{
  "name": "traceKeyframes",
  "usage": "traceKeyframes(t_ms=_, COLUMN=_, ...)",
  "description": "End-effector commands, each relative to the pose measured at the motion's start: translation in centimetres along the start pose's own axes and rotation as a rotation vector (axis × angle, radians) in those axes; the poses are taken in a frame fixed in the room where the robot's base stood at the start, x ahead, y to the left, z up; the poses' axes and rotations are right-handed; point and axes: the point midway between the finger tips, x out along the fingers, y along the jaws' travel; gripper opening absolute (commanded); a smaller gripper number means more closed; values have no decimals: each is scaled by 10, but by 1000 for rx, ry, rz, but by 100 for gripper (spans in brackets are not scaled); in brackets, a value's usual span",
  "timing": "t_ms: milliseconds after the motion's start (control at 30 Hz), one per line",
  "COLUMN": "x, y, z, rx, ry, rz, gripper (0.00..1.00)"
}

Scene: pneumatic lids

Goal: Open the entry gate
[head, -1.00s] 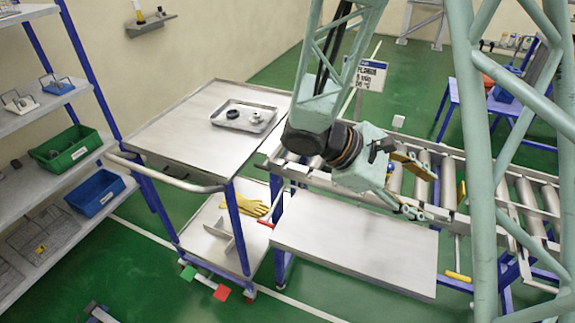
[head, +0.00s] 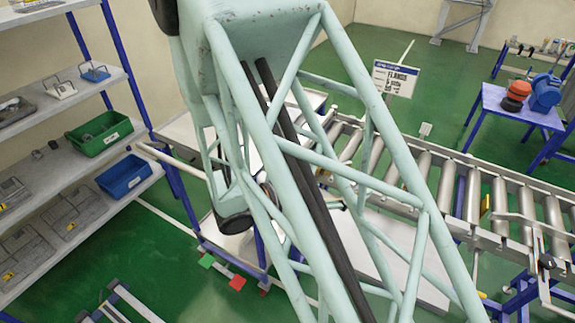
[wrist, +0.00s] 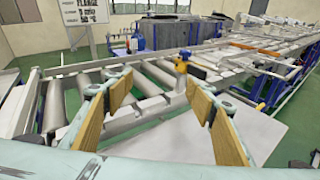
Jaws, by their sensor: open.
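My gripper (wrist: 157,80) is open and empty in the wrist view, its two tan-padded fingers spread in front of a roller conveyor (wrist: 150,82). A yellow handle-like part with a dark top (wrist: 182,64) stands at the conveyor beyond the fingertips, nearer the right finger, apart from both. I cannot tell whether it belongs to the entry gate. In the head view my arm's truss covers the middle, and the gripper is mostly hidden behind it. The conveyor (head: 470,185) runs to the right there, with a yellow part (head: 485,206) at its side. No gate is clearly identifiable.
A sign (head: 395,79) stands behind the conveyor; it also shows in the wrist view (wrist: 84,12). A pale flat panel (wrist: 165,138) lies below the gripper. A shelf with a green bin (head: 100,134) and blue bin (head: 124,175) is at left. A blue table (head: 515,108) is far right.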

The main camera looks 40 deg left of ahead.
Motion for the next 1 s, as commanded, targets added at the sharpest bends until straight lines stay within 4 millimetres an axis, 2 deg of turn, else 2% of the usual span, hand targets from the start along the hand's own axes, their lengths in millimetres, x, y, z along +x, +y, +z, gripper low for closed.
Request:
traceKeyframes(t_ms=100, x=-26, y=22, z=-17, rx=-62, ry=-25, rz=89, gripper=51)
traceKeyframes(t_ms=400, x=-99, y=71, z=-63, rx=-196, ry=-92, rz=313, gripper=51)
traceKeyframes(t_ms=700, x=-177, y=102, z=-111, rx=-305, ry=-156, rz=524, gripper=51)
traceKeyframes(t_ms=833, x=-200, y=108, z=-124, rx=-332, ry=-175, rz=582, gripper=51)
traceKeyframes(t_ms=1000, x=-212, y=111, z=-132, rx=-346, ry=-184, rz=615, gripper=51)
